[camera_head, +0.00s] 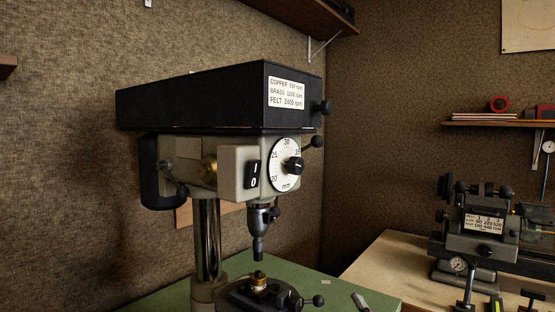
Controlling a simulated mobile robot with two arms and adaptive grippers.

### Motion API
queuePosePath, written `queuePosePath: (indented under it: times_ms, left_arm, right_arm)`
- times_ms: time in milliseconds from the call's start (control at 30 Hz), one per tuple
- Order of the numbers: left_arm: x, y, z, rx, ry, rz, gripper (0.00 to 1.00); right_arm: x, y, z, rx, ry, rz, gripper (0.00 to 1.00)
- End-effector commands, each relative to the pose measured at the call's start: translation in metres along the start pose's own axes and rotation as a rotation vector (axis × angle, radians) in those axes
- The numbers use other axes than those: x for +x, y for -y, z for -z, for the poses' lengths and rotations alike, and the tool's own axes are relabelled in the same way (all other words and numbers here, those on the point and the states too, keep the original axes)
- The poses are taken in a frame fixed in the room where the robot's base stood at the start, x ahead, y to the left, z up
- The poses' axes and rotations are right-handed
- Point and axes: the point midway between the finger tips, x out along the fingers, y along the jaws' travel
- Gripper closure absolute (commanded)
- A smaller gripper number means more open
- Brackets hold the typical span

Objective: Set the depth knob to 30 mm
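The depth knob (294,166) is a small black knob in front of a white round dial (285,152) on the drill press head. The dial reads 20, 25, 30 and 35 around its face, with "mm" at the bottom and 30 at the top. Where the knob points is too small to tell for sure. A black switch plate (253,175) marked I and 0 sits just left of the dial. The drill press (210,112) stands upright with its chuck (259,225) above its work table. Neither of my grippers is in view.
A black lever ball (317,142) sticks out close to the dial's upper right. A small brass part (259,281) is below the chuck. The green bench (160,301) carries the press. A lathe (485,225) stands on the pale bench (385,268) at right.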

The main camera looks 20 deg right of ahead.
Motion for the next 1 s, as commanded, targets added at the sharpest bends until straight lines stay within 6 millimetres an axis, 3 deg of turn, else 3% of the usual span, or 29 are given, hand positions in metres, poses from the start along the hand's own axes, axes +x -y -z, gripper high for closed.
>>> queuePosePath:
  times_ms: [33,100,200,333,467,633,800,1000]
  left_arm:
    - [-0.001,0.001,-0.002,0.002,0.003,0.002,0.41]
    - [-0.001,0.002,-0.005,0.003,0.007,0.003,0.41]
    - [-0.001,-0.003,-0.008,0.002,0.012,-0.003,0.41]
    - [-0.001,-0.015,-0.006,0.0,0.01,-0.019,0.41]
    - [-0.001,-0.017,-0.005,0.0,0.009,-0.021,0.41]
    - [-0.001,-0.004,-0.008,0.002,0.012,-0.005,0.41]
    - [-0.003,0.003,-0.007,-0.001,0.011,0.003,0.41]
    - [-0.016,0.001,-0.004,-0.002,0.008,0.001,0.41]
  right_arm:
    - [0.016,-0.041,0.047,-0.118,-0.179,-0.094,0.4]
    - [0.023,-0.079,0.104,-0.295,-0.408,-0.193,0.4]
    - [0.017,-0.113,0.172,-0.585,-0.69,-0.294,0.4]
    - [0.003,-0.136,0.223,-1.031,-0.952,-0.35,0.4]
    - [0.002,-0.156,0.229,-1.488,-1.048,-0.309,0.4]
    - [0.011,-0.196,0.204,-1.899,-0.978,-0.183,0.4]
    - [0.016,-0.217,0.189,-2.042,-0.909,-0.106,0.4]
    - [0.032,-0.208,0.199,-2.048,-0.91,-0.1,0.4]
